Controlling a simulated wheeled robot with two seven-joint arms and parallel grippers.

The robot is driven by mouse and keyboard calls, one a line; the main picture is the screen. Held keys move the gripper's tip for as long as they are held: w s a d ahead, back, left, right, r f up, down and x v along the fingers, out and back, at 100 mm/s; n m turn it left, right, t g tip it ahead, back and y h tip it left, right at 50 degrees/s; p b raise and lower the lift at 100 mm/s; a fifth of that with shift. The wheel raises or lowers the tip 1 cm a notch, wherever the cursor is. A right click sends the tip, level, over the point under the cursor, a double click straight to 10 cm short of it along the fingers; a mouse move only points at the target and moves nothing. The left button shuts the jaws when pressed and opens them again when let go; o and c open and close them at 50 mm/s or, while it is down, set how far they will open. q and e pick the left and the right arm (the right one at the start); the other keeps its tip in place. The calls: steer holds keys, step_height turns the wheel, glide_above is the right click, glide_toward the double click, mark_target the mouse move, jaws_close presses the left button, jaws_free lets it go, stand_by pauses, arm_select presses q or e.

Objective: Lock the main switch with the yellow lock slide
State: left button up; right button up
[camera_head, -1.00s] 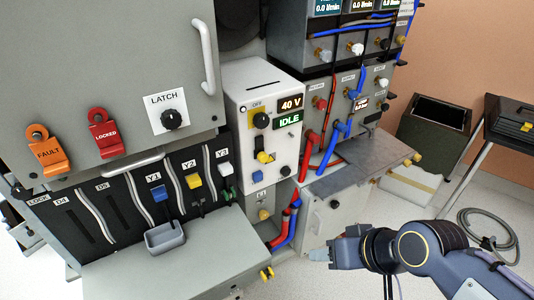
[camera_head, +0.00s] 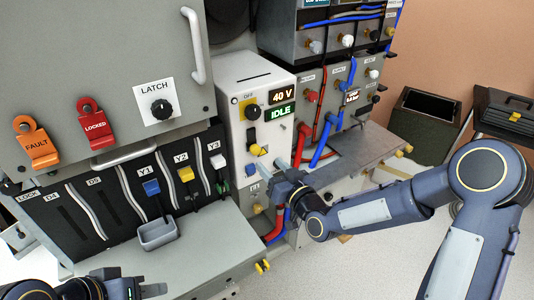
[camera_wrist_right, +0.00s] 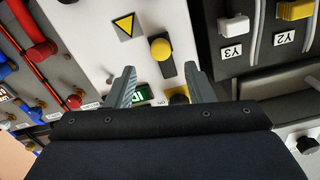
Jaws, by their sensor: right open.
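The main switch (camera_head: 252,111), a black knob on a yellow plate, is on the front of the white cabinet under the OFF label. The yellow lock slide (camera_head: 256,150), a yellow knob on a black slot, is below it; it also shows in the right wrist view (camera_wrist_right: 160,48). My right gripper (camera_head: 282,162) is open and empty in front of the cabinet, low and right of the slide. In the right wrist view the slide knob appears beyond the gap between its fingertips (camera_wrist_right: 160,72). My left gripper (camera_head: 135,283) is at the bottom left edge, partly cut off.
The 40 V and IDLE displays (camera_head: 281,112) are right of the switch. Red and blue cables (camera_head: 326,140) hang right of the cabinet. Blue, yellow and white levers (camera_head: 186,174) are to its left, above a grey tray (camera_head: 158,234) on the ledge.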

mark_target(257, 152)
steer(key=p+x, duration=0.1)
steer(key=x, duration=0.6)
steer(key=shift+w+a+p, duration=0.1)
steer(key=shift+p, duration=0.2)
jaws_close()
